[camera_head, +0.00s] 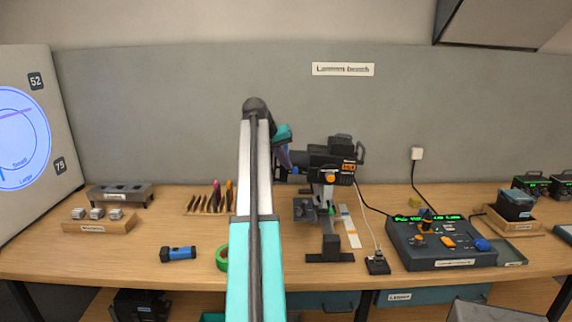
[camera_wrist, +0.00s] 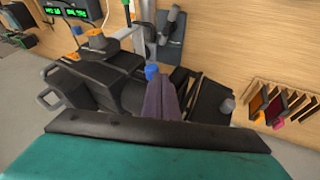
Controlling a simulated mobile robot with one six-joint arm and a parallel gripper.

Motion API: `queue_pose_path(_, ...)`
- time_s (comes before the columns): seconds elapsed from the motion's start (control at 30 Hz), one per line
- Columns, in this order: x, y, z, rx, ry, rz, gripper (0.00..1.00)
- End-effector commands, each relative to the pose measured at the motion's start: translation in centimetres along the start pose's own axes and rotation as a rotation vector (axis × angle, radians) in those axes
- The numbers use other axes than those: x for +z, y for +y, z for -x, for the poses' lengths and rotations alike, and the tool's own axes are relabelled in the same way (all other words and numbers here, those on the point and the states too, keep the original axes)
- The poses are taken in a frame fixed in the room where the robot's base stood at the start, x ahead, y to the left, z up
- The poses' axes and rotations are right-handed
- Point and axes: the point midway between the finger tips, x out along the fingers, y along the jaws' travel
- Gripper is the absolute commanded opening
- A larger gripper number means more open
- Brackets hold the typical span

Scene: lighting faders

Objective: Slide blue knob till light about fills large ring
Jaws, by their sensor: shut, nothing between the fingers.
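A blue knob (camera_wrist: 152,72) sticks up from the black lantern (camera_wrist: 130,92) in the wrist view. My gripper (camera_wrist: 158,84) is shut, with its dark purple fingers right at this knob; I cannot tell whether they touch it. A bluish light disc (camera_head: 18,125) shows on the pale board (camera_head: 45,185) at the left. Its right edge lies about at the large ring's outline. The picture edge cuts off its left side.
A control console (camera_head: 440,250) with orange and blue knobs stands right of the lantern. A flashlight (camera_head: 178,254) and green tape (camera_head: 222,258) lie at the front of the bench. Slotted holders (camera_head: 208,203) stand behind. A cable runs from the lantern to a small box (camera_head: 377,264).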

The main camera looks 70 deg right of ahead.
Motion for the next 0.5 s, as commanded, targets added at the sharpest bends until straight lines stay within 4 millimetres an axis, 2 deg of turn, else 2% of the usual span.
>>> queue_pose_path(0.17,0.13,0.91,-0.69,0.000,-0.001,-0.001,0.00)
queue_pose_path(0.5,0.13,0.85,-0.70,0.000,-0.001,-0.001,0.00)
